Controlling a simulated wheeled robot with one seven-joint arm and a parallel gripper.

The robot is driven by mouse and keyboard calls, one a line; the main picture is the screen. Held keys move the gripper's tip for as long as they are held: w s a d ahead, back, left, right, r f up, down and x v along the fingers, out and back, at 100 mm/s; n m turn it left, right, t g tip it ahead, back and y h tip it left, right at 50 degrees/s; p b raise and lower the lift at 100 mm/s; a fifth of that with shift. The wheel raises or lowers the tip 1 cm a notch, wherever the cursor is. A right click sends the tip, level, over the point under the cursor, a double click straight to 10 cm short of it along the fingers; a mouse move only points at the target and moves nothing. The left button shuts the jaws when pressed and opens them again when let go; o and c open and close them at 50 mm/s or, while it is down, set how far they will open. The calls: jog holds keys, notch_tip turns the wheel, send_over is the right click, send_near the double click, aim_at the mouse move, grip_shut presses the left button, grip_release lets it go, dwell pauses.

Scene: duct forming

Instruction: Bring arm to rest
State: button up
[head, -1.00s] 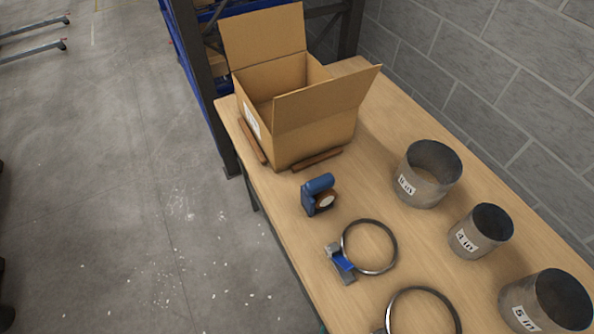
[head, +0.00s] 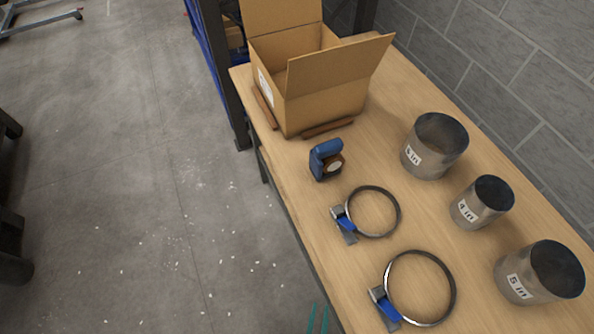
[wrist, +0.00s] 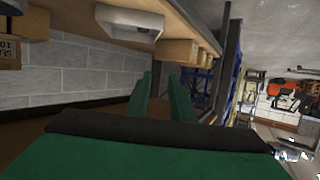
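My gripper (head: 318,318) shows only as two teal fingertips at the bottom edge of the head view, beside the table's near edge and over the floor side. In the wrist view my gripper (wrist: 160,95) shows two green fingers standing apart with nothing between them. It is open and empty. The rest of my arm is out of the head view.
The wooden table (head: 290,185) holds an open cardboard box (head: 325,95), a blue tool (head: 326,160), two clamp rings (head: 398,212) (head: 453,290) and three metal ducts (head: 435,147) (head: 482,203) (head: 540,272). A block wall (head: 500,70) stands right; open floor (head: 150,200) lies left.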

jog(key=a+r+n+y, duration=0.1)
jog(key=a+r, duration=0.3)
jog(key=r, duration=1.1)
jog(key=a+r+n+t+y, duration=0.1)
jog(key=a+r+n+y, duration=0.1)
jog(key=r, duration=1.3)
jog(key=shift+a+r+y, duration=0.15)
jog(key=shift+a+y, duration=0.25)
jog(key=shift+a, duration=0.45)
jog(key=shift+w, duration=0.1)
